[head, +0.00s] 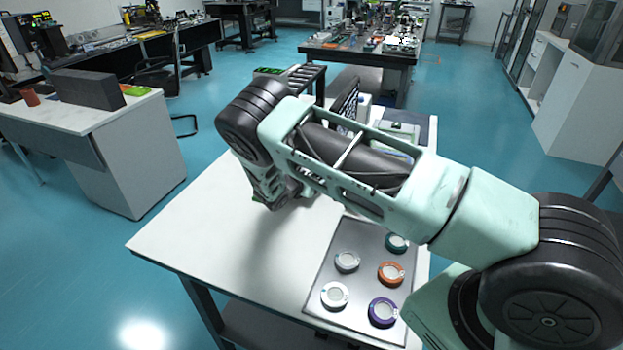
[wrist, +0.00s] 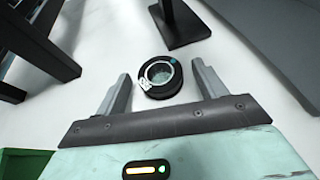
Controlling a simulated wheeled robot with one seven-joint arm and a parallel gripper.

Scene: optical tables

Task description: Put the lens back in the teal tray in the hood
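In the wrist view, a round lens in a black ring mount (wrist: 161,75), with a teal dot and a small white label on its rim, lies on the white tabletop. My gripper (wrist: 163,88) is open above it, with one finger to each side of the ring and visible gaps between. In the head view my gripper end points down at the table (head: 268,196), and my arm hides this lens. I cannot make out a teal tray or a hood in either view.
A grey board (head: 323,270) on the white table (head: 205,235) holds several ringed lenses, including orange (head: 391,274), purple (head: 383,313) and teal (head: 397,243). A black stand (wrist: 180,25) is close beyond the black-ringed lens. The table's front left is clear.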

